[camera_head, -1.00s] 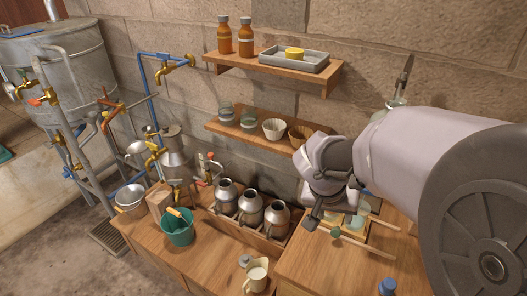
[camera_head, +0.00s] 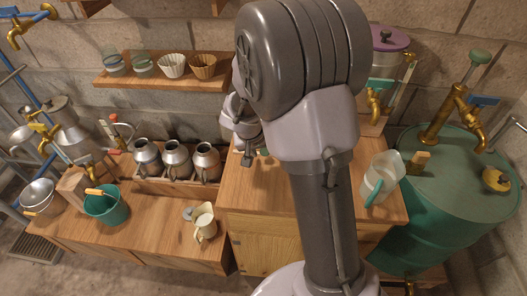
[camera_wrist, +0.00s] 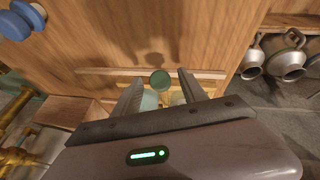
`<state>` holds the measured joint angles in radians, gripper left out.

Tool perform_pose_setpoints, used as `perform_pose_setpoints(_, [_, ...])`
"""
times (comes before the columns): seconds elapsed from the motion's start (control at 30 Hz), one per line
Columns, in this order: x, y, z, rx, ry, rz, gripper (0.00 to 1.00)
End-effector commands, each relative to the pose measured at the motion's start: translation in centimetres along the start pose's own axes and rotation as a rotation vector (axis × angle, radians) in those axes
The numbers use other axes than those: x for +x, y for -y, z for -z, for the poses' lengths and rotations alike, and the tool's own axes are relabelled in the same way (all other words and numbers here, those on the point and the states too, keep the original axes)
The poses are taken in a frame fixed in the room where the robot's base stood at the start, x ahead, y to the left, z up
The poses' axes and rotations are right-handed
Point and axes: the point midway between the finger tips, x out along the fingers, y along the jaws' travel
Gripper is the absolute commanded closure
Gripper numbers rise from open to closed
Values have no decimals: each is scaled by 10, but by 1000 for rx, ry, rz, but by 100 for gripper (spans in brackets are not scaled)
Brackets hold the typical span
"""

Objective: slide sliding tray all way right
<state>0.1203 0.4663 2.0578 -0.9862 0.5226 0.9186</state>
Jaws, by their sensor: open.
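My gripper (camera_wrist: 158,97) is open in the wrist view, with its two fingers pointing at the wooden worktop. A round green knob or lid (camera_wrist: 160,80) shows between the fingertips; I cannot tell whether either finger touches it. Pale wooden rails (camera_wrist: 105,72) run across the worktop there, with pale green glass and light wood partly hidden behind the fingers. These look like the sliding tray's place, but the tray's outline is mostly covered. In the head view my gripper (camera_head: 247,150) is low over the worktop's back left, and my arm hides most of the tray area.
Several metal cans (camera_head: 176,160) stand in a rack left of the raised worktop (camera_head: 255,195). A shelf (camera_head: 160,82) with cups hangs above. A glass jug (camera_head: 381,178) stands right of my arm, near a green drum (camera_head: 445,205). A cream jug (camera_head: 204,222) stands at the front.

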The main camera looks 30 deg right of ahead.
Motion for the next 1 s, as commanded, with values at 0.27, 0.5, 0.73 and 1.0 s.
perform_pose_setpoints(0.27, [0,0,0,0,0,0,64])
perform_pose_setpoints(0.5, [-1,0,0,0,0,0,100])
perform_pose_setpoints(0.73, [-1,0,0,0,0,0,100])
perform_pose_setpoints(1.0, [-1,0,0,-1,0,0,100])
